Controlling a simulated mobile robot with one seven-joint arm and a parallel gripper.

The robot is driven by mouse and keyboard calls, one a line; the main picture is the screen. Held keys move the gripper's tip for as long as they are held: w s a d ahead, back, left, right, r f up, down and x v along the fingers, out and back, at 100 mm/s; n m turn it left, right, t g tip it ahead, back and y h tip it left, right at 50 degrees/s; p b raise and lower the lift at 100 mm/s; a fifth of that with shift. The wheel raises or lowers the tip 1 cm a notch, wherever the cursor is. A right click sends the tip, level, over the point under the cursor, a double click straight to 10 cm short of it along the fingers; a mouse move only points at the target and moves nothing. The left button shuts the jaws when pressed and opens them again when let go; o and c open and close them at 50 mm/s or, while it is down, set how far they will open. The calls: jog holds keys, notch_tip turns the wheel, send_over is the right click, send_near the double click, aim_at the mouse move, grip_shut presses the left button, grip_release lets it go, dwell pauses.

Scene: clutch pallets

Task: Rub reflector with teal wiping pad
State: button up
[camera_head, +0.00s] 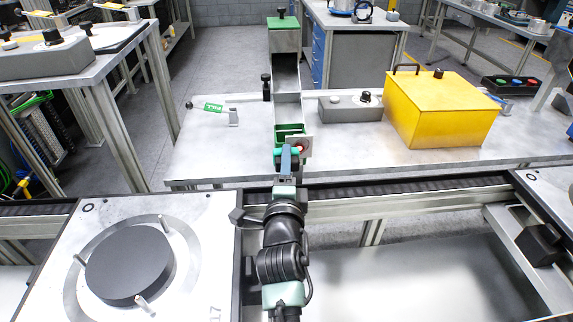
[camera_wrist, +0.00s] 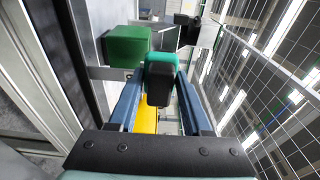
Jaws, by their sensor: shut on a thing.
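My gripper (camera_head: 286,158) reaches over the near edge of the grey workbench and is shut on the teal wiping pad (camera_head: 280,153). In the wrist view the pad (camera_wrist: 158,60), with its black block, sits between the two blue fingers of my gripper (camera_wrist: 160,82). A small red spot, perhaps the reflector (camera_head: 299,149), shows on a grey plate just right of the pad. The gripper partly hides it. I cannot tell whether the pad touches it. The reflector is not clear in the wrist view.
A green open-topped box (camera_head: 290,130) stands just beyond the gripper. A grey control box (camera_head: 350,106) and a yellow case (camera_head: 438,108) stand to the right. A green PULL tag (camera_head: 213,107) is at left. The bench's left front is clear.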

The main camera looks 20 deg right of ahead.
aim_at(305, 148)
jog(key=shift+b+x, duration=0.55)
jog(key=shift+x, duration=0.35)
jog(key=shift+s+d+r+p, duration=0.1)
jog(key=shift+s+d+p, duration=0.1)
jog(key=shift+d+p, duration=0.35)
jog(key=shift+s+d+r+p, duration=0.1)
jog(key=shift+s+d+p, duration=0.1)
jog(key=shift+d+p, duration=0.35)
jog(key=shift+d+f+p, duration=0.15)
jog(key=shift+d+p, duration=0.1)
jog(key=shift+p, duration=0.05)
jog(key=shift+s+d+r+p, duration=0.1)
jog(key=shift+d+r+p, duration=0.1)
jog(key=shift+d+p, duration=0.25)
jog(key=shift+s+d+r+p, duration=0.1)
jog(key=shift+d+r+p, duration=0.1)
jog(key=shift+d+p, duration=0.25)
jog(key=shift+a+r+p, duration=0.1)
jog(key=shift+a+p, duration=0.15)
jog(key=shift+p, duration=0.2)
jog(key=shift+s+a+f, duration=0.1)
jog(key=shift+a+f, duration=0.05)
jog(key=shift+f, duration=0.35)
